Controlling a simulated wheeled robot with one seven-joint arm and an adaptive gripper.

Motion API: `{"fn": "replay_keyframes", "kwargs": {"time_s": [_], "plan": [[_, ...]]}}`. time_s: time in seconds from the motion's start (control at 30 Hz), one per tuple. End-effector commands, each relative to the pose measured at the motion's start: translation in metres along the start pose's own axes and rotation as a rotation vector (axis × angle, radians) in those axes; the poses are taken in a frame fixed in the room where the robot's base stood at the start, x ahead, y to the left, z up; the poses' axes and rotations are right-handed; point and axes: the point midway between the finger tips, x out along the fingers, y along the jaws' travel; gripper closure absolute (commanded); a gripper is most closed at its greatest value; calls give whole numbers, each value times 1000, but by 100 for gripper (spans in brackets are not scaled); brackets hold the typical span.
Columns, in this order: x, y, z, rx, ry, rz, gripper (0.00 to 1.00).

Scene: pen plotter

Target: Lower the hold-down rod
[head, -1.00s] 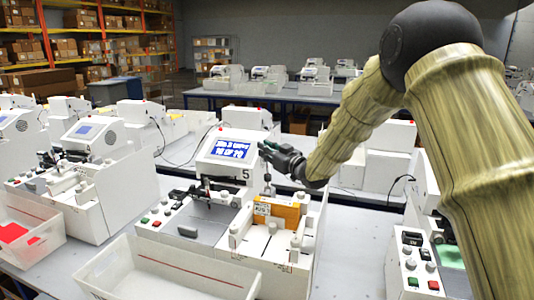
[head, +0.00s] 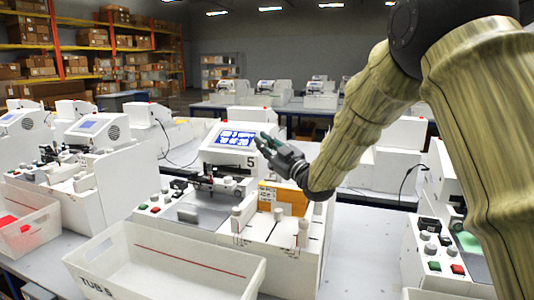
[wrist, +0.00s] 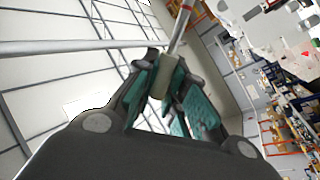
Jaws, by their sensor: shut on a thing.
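My gripper (head: 264,148) is beside the right edge of the screen on the white plotter (head: 305,240) marked 5, above its bed. In the wrist view my gripper (wrist: 168,85) has its teal-padded fingers closed around a tan cylindrical grip (wrist: 162,78). A thin grey rod (wrist: 178,35) with a red band near the top runs out of this grip; it looks like the hold-down rod. In the head view the held rod is too small or hidden to make out. A dark pen carriage (head: 215,183) sits over the plotter's left part.
An orange-yellow block (head: 290,197) with a label stands on the plotter bed under my gripper. A white tub (head: 165,265) is in front of the plotter. Another plotter (head: 88,150) stands at left, and a control panel (head: 440,250) at right. Bare table shows right of plotter 5.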

Motion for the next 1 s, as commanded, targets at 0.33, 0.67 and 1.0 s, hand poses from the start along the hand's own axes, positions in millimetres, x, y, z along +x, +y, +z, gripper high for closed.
{"fn": "replay_keyframes", "kwargs": {"time_s": [0.33,0.67,1.0], "plan": [[-17,-25,8,-139,92,5,100],[-24,-36,10,-222,147,8,100],[-26,-39,9,-250,166,10,100]]}}
